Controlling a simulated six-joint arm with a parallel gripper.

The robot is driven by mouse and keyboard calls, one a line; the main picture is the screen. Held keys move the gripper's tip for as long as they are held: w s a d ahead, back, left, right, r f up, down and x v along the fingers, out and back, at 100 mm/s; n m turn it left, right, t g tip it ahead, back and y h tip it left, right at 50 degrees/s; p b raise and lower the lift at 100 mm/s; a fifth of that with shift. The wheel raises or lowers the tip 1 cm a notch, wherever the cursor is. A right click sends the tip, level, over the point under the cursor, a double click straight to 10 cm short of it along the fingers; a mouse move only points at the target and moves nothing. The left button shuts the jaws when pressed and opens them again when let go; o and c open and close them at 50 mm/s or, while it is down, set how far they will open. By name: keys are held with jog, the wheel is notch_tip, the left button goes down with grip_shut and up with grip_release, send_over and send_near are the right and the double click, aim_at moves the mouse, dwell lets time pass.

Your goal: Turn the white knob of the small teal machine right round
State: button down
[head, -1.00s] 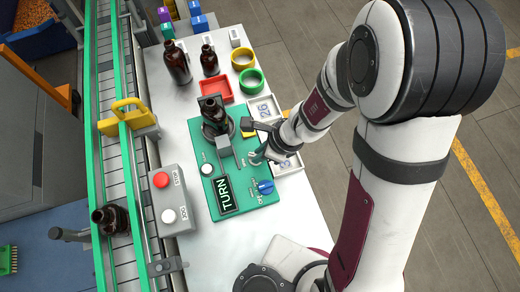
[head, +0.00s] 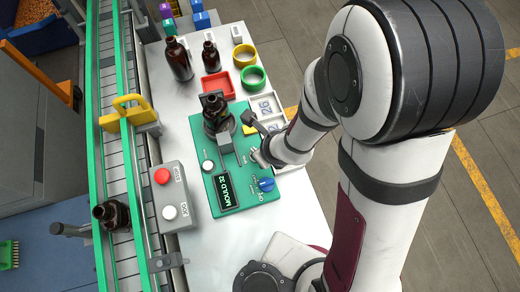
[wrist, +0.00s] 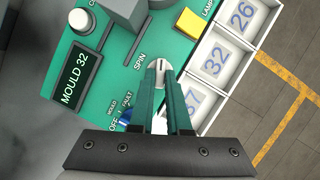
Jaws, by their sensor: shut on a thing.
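The teal machine (head: 240,190) lies flat on the white bench, with a dark display (head: 227,191) reading "MOULD 32"; the display also shows in the wrist view (wrist: 76,75). A white knob (wrist: 160,64) marked "SPIN" sits between my green fingertips in the wrist view. My gripper (wrist: 160,70) is shut on this knob from above. In the head view my gripper (head: 258,158) is at the machine's right side and hides most of the knob. An amber bottle (head: 215,120) stands in the machine's holder.
A blue knob (head: 266,184) and a white round button (head: 208,166) are on the same panel. A yellow button (wrist: 191,22) and numbered white trays (wrist: 215,60) lie close to the right. Two amber bottles (head: 178,58) stand behind, near a red tray (head: 219,87).

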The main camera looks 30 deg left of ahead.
dwell(0.3)
jog(key=c, duration=0.9)
grip_release()
jog(key=shift+a+r, duration=0.1)
jog(key=shift+r, duration=1.3)
jog(key=shift+w+d+r, duration=0.1)
jog(key=shift+d+r, duration=0.1)
jog(key=shift+r, duration=0.25)
jog(key=shift+w+d+r, duration=0.1)
jog(key=shift+d+r, duration=0.1)
jog(key=shift+r, duration=0.25)
jog(key=w+d+r, duration=0.1)
jog(key=d+r, duration=0.1)
jog(key=d, duration=0.1)
jog(key=w+d+r, duration=0.1)
jog(key=d+r, duration=0.1)
jog(key=d, duration=0.2)
jog(key=w+d+r, duration=0.1)
jog(key=d+r, duration=0.1)
jog(key=d, duration=0.1)
jog(key=shift+d+r, duration=0.2)
jog(key=shift+d, duration=0.1)
jog(key=shift+s+r, duration=0.1)
